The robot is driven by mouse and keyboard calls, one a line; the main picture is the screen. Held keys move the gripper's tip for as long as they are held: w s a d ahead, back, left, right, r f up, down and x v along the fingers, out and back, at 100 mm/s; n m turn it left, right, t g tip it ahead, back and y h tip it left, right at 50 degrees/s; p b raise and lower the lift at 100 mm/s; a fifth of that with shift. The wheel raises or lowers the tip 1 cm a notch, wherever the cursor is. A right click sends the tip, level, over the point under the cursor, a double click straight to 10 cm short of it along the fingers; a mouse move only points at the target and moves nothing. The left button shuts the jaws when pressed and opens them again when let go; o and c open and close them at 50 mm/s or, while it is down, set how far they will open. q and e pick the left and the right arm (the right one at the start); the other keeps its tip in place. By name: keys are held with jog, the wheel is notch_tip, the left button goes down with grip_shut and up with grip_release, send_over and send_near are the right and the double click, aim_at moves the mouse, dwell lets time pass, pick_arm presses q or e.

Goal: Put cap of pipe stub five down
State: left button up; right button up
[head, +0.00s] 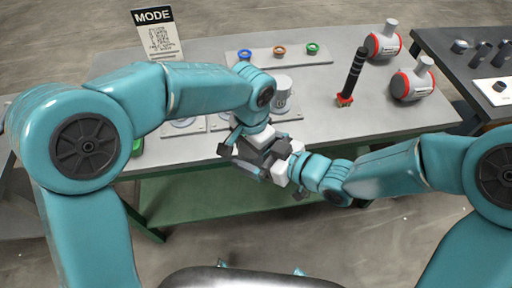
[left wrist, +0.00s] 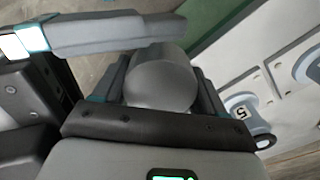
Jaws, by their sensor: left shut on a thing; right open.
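My left gripper (head: 252,152) is shut on a smooth grey cylindrical cap, held above the front edge of the table. The cap (left wrist: 160,80) shows between the fingers in the left wrist view; in the head view the gripper hides it. My right gripper (head: 285,168) is open, close beside the left one, in front of the table edge. A pale cylinder (head: 281,92) stands on the table behind my left wrist.
The grey table (head: 210,62) carries a strip with blue, orange and green rings (head: 279,51), a black-handled tool (head: 352,75) and two white-and-red pipe fittings (head: 411,82). A MODE sign (head: 156,34) stands at the back left. A dark side table (head: 460,42) is at right.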

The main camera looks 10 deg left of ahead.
jog(key=c, duration=1.1)
pick_arm(q)
jog(key=o, duration=1)
jog(key=shift+o, duration=0.2)
